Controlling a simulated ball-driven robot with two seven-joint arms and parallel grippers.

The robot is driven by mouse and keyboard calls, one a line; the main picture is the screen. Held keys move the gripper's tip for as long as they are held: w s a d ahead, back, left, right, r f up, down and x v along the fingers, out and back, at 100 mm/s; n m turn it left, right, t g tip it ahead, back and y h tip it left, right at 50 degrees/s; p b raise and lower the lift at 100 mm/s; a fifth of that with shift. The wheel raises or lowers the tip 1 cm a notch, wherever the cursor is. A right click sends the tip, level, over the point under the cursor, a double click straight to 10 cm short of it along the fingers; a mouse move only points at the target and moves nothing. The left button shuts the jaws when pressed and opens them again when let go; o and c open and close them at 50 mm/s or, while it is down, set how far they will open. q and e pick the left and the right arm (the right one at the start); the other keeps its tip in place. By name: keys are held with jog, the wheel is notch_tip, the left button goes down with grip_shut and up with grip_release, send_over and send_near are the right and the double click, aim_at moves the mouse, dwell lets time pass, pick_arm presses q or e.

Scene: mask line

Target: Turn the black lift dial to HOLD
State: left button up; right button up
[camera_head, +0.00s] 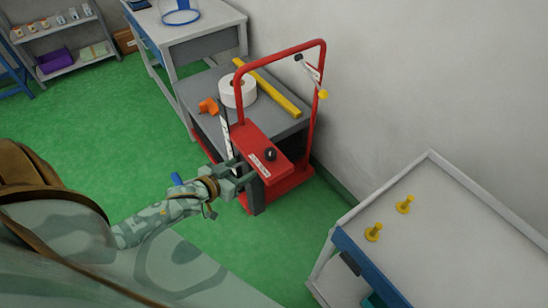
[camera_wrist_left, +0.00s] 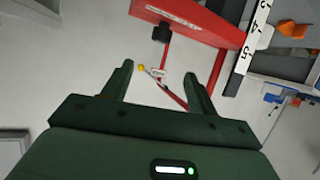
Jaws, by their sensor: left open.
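The black lift dial (camera_head: 271,154) is a small round knob on the red panel (camera_head: 258,143) of the red lift frame. A white label (camera_head: 260,166) with print too small to read lies beside it. In the left wrist view the dial (camera_wrist_left: 162,32) shows as a dark knob at the edge of the red panel (camera_wrist_left: 205,18), beyond the fingertips. Its pointer setting cannot be read. My left gripper (camera_head: 248,174) is open and empty, just left of and in front of the dial, apart from it. Its two fingers (camera_wrist_left: 163,78) show spread in the left wrist view. My right gripper is not in view.
A tall red hoop (camera_head: 320,90) with a yellow-tipped lever (camera_head: 322,94) rises behind the panel. A white roll (camera_head: 238,90), yellow bar (camera_head: 268,88) and orange piece (camera_head: 208,105) lie on the grey platform (camera_head: 207,80). A white-topped table (camera_head: 450,220) with yellow pegs stands at right.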

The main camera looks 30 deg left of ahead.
aim_at(269, 153)
pick_arm(q)
jog(key=b+x, duration=0.1)
jog(key=x, duration=0.4)
jog(key=b+x, duration=0.2)
jog(key=x, duration=0.2)
jog(key=b+x, duration=0.2)
jog(key=x, duration=0.3)
jog(key=shift+w+f, duration=0.15)
jog(key=shift+f, duration=0.25)
jog(key=shift+w+f, duration=0.1)
jog(key=shift+w, duration=0.45)
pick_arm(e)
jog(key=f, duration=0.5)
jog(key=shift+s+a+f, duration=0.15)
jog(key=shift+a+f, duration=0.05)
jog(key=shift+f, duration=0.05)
pick_arm(q)
jog(key=c, duration=1)
